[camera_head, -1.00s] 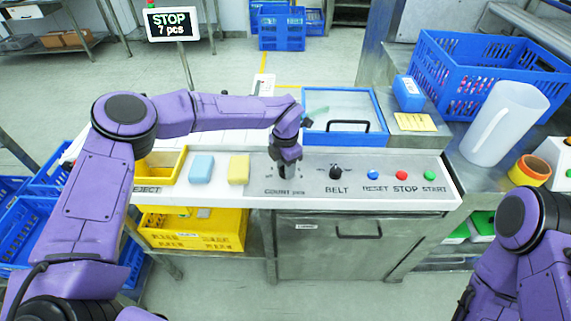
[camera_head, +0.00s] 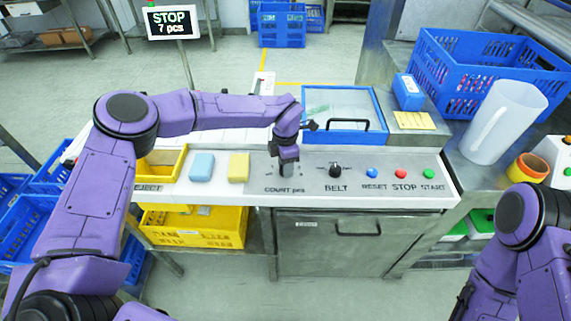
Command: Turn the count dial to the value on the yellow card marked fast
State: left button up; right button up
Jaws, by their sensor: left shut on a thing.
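My left gripper (camera_head: 287,165) points down at the count dial on the front panel, above the "COUNT pcs" label (camera_head: 284,190). It is shut on the dial, which it mostly hides; the dial's setting cannot be read. A yellow card (camera_head: 413,120) lies on the metal surface right of the blue-framed lid; its writing is too small to read. The display (camera_head: 171,22) shows "STOP 7 pcs". My right arm stands at the lower right; its gripper is out of view.
Right of the dial are the black belt knob (camera_head: 335,171) and the reset (camera_head: 372,173), stop (camera_head: 404,174) and start (camera_head: 428,174) buttons. A blue and a yellow block (camera_head: 239,167) lie left. A white jug (camera_head: 505,122) and blue crate (camera_head: 487,75) stand right.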

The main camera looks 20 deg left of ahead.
pick_arm(q)
jog(key=o, duration=1)
jog(key=shift+o, duration=0.2)
jog(key=shift+w+r, duration=0.1)
jog(key=shift+r, duration=0.3)
notch_tip(320, 180, up, 10)
jog(key=b, duration=0.2)
jog(key=shift+f, duration=0.1)
